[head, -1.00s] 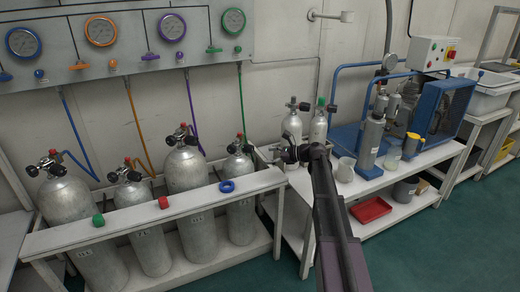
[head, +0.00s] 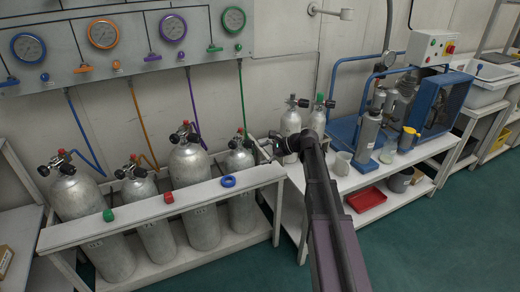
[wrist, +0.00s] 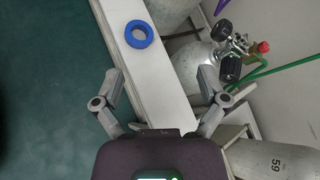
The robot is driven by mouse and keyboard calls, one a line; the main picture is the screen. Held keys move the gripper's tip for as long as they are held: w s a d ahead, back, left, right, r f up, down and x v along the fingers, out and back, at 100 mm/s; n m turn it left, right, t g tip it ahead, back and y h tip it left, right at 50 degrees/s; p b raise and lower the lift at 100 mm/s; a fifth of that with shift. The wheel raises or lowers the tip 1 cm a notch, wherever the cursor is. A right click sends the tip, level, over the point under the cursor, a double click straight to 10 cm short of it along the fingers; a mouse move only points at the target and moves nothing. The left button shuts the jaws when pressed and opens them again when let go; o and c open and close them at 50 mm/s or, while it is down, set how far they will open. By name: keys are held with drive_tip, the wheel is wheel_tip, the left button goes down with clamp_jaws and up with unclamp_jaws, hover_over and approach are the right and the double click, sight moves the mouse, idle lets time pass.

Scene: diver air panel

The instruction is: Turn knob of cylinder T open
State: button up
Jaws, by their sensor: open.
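Several grey cylinders stand in a white rack; their labels are too small to read, so I cannot tell which is cylinder T. The rightmost rack cylinder (head: 241,208) has a green hose. Its valve (wrist: 232,52) shows in the wrist view with black knobs, one (wrist: 230,68) nearest my gripper, and a red-tipped part (wrist: 263,46). My gripper (wrist: 160,82) is open and empty, with its fingers spread above the white rack rail (wrist: 160,75). The valve lies ahead and right of the fingers, apart from them. In the head view my gripper (head: 274,150) is right of this cylinder's top.
A blue ring (wrist: 139,34), a red cap (head: 168,197) and a green cap (head: 108,215) sit on the rail. Two smaller cylinders (head: 291,122) stand on the bench beyond my gripper. Another cylinder (wrist: 275,160) is close at lower right in the wrist view.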

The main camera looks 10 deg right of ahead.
drive_tip(key=s+a+r+n+g+h+p, duration=0.1)
drive_tip(key=s+a+r+n+h+p, duration=0.1)
drive_tip(key=s+r+n+p, duration=0.2)
drive_tip(key=shift+s+a+r+n+g+h+p, duration=0.35)
drive_tip(key=shift+s+r+p, duration=0.35)
drive_tip(key=shift+s+p, duration=1.4)
drive_tip(key=shift+w+d+p, duration=0.1)
drive_tip(key=shift+w+p, duration=0.25)
drive_tip(key=s+f+n+g+h, duration=0.1)
drive_tip(key=s+f+n+h, duration=0.1)
drive_tip(key=s, duration=0.4)
drive_tip(key=s+d+f+n+g+h, duration=0.1)
drive_tip(key=s+n+h, duration=0.2)
drive_tip(key=s+n, duration=0.3)
drive_tip(key=s+d+f+n+g+h, duration=0.1)
drive_tip(key=s+f+n+h, duration=0.1)
drive_tip(key=s, duration=0.6)
drive_tip(key=shift+f+n+h, duration=0.3)
drive_tip(key=shift+n+h, duration=0.55)
drive_tip(key=shift+n, duration=0.3)
drive_tip(key=shift+s, duration=0.1)
drive_tip(key=shift+c, duration=0.2)
